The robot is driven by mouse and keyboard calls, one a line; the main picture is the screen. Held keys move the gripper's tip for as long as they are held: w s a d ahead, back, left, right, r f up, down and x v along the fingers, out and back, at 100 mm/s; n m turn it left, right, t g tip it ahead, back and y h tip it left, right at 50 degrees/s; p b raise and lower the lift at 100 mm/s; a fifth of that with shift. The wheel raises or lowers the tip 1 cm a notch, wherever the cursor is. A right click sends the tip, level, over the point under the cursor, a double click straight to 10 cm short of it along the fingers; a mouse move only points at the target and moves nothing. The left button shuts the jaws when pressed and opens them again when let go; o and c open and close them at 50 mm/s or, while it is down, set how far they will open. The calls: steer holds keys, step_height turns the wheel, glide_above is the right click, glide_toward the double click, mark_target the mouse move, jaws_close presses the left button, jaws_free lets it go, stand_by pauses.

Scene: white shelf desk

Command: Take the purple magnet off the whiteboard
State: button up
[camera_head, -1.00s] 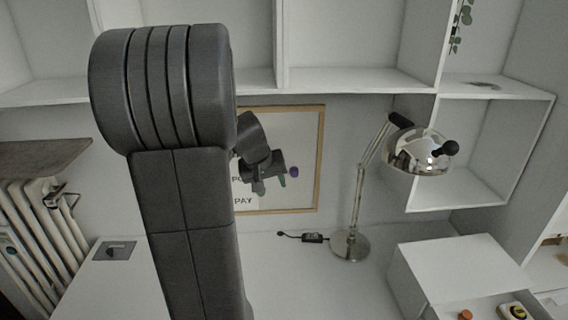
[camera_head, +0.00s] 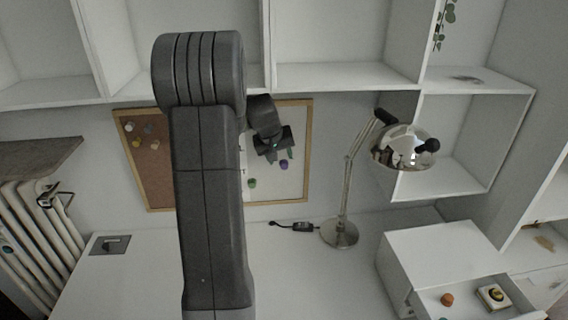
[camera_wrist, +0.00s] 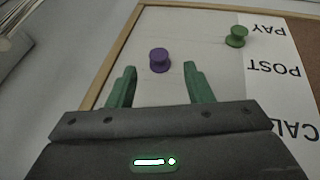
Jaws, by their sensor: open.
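The purple magnet (camera_wrist: 159,60) sits on the whiteboard (camera_wrist: 185,25). In the wrist view it lies just beyond and between the green fingertips of my gripper (camera_wrist: 158,85), which is open and empty. In the head view the purple magnet (camera_head: 283,164) shows at the lower right of my gripper (camera_head: 270,150), on the white part of the board (camera_head: 292,115). A green magnet (camera_wrist: 236,37) is on the board to the right of the purple one, by a paper with printed words. It also shows in the head view (camera_head: 252,183).
A cork panel (camera_head: 155,175) with several pins forms the board's left part. A desk lamp (camera_head: 341,232) stands to the right. Shelves (camera_head: 345,75) hang above. An open drawer (camera_head: 440,300) at lower right holds small items. The desk below the board is mostly clear.

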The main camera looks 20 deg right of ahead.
mark_target(284, 164)
steer(key=x, duration=0.5)
steer(key=shift+w+d+p, duration=0.15)
steer(key=shift+p, duration=0.25)
steer(key=shift+c, duration=0.2)
jaws_close()
